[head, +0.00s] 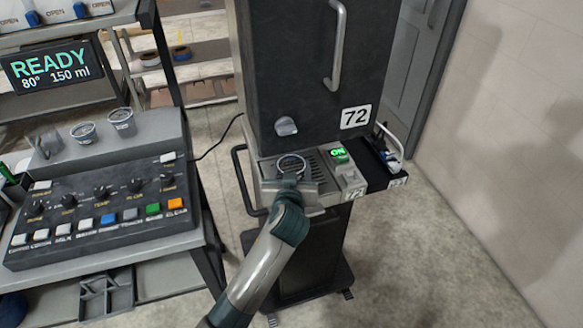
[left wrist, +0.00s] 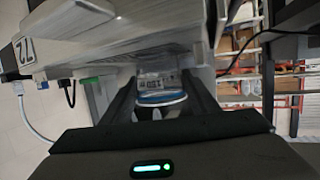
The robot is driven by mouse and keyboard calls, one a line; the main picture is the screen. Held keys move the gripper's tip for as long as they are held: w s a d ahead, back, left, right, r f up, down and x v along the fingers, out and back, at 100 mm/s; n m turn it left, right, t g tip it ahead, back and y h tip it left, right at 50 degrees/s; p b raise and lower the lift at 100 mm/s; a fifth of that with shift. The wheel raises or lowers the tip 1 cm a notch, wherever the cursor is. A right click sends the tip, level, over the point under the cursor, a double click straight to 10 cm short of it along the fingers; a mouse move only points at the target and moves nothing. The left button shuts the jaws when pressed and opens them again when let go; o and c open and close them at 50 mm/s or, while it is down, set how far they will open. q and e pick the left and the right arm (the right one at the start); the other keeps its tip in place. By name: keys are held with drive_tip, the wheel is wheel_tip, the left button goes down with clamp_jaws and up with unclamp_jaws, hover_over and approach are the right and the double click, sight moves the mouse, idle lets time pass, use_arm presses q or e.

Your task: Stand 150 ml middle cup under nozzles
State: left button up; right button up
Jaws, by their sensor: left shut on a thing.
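A clear cup with a dark rim (head: 291,164) is at the drip tray (head: 317,162) of the dark dispenser numbered 72. My left gripper (head: 291,179) is shut on this cup, which also shows between the fingers in the left wrist view (left wrist: 160,98) with a blue band and a printed label. I cannot tell whether the cup's base touches the tray. The nozzles are hidden or too small to make out. My right gripper is not in view.
The dispenser (head: 310,85) has a knob (head: 286,126) above the tray and a green ON switch (head: 341,156) beside it. The control panel (head: 100,200) fills the left. A display (head: 50,69) reads READY, 80°, 150 ml. Bare floor (head: 440,250) lies at the right.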

use_arm(q)
drive_tip(key=o, duration=1.1)
drive_tip(key=shift+s, duration=0.1)
drive_tip(key=shift+s+r+p, duration=0.2)
drive_tip(key=shift+s+p, duration=0.25)
drive_tip(key=shift+p, duration=0.05)
drive_tip(key=p+v, duration=0.6)
drive_tip(key=v, duration=1)
drive_tip(key=shift+p, duration=0.3)
drive_tip(key=shift+s, duration=0.1)
